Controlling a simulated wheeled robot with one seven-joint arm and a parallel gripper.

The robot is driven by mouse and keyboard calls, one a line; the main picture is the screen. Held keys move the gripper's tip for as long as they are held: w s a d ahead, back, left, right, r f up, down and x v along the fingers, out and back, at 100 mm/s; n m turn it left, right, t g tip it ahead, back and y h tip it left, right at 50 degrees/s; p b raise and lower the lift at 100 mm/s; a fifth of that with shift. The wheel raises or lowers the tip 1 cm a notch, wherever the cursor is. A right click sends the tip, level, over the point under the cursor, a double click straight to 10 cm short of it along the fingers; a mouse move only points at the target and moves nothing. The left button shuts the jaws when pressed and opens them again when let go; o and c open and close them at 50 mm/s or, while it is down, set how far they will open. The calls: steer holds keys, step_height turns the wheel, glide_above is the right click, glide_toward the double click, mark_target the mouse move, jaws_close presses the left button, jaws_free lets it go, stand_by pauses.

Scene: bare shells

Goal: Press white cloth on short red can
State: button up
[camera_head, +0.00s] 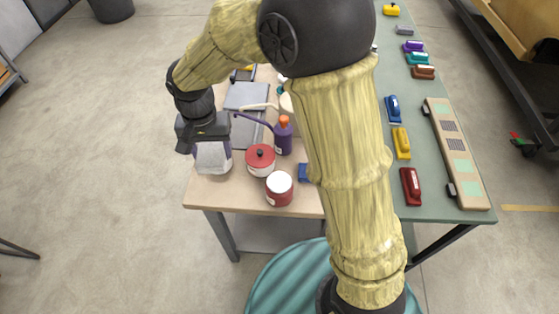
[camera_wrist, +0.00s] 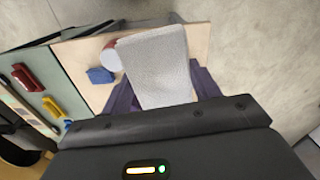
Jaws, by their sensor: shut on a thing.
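My gripper (camera_head: 206,136) is shut on a white-grey cloth (camera_head: 212,159), above the left front part of the tan table top. In the wrist view the cloth (camera_wrist: 156,66) spreads between the two purple fingers and reaches beyond them. A short red can with a white top (camera_head: 279,188) stands upright near the table's front edge, to the right of the gripper and apart from it. In the wrist view this can (camera_wrist: 111,57) is partly hidden behind the cloth.
A purple bottle with an orange cap (camera_head: 283,136) stands behind the red pot. A blue block (camera_head: 303,172) lies right of the can. A green table (camera_head: 430,203) at the right holds several coloured brushes and a long tan board (camera_head: 468,187). Floor left of the table is clear.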

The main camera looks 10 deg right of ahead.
steer(key=w+d+f+p, duration=0.2)
steer(key=w+d+f, duration=0.1)
steer(key=d+f, duration=0.55)
steer(key=m+p, duration=0.1)
glide_above(279, 182)
step_height(279, 182, down, 5)
steer(key=shift+d+f, duration=0.1)
steer(key=shift+f, duration=0.05)
step_height(279, 182, down, 3)
steer(key=shift+w+r+b, duration=0.1)
steer(key=shift+b, duration=0.9)
step_height(279, 182, down, 2)
steer(key=shift+f+b, duration=0.1)
steer(key=shift+b, duration=0.7)
steer(key=shift+f, duration=0.35)
steer(key=shift+f+b, duration=0.45)
steer(key=shift+b, duration=0.15)
